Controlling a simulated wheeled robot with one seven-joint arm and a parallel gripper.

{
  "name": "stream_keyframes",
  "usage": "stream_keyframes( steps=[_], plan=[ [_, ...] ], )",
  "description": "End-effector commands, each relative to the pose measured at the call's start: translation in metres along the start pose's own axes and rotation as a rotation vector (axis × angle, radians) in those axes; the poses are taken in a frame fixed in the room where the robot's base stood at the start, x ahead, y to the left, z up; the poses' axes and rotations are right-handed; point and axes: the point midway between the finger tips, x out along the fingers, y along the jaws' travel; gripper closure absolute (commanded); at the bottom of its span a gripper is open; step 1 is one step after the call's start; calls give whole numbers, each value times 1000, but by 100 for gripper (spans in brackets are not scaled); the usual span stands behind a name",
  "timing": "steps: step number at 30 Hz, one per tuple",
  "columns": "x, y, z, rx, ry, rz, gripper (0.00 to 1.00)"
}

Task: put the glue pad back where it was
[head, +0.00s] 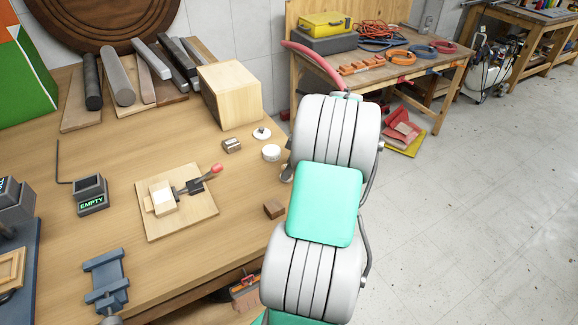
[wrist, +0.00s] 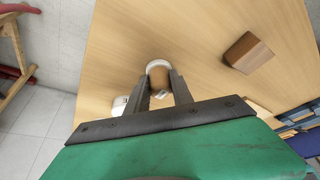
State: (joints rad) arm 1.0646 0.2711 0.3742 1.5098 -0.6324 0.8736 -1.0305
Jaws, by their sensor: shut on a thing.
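My gripper (wrist: 161,80) is shut on a small round piece with a brown face and a pale rim, which I take to be the glue pad (wrist: 158,67). The wrist view shows it between the fingertips over the wooden table. In the head view my arm hides the fingers, and only a bit of a round piece shows at the arm's left edge. Whether the pad touches the table I cannot tell. A white round disc (head: 271,152) lies nearby; a white piece also shows left of the fingers in the wrist view (wrist: 120,102).
A brown wooden block (head: 273,209) sits near the table's right edge. A small metal piece (head: 232,145), a white disc with a dark knob (head: 262,133) and a toggle clamp board (head: 178,203) stand left of my arm. A pale wooden box (head: 230,92) stands behind.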

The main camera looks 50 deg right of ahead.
Motion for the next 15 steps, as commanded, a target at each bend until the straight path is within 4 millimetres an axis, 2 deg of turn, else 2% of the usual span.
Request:
stream_keyframes(
  steps=[8,9,15],
  plan=[
    [3,0,1,-1,0,1,100],
    [3,0,1,-1,0,1,72],
    [2,0,1,0,0,1,55]
  ],
)
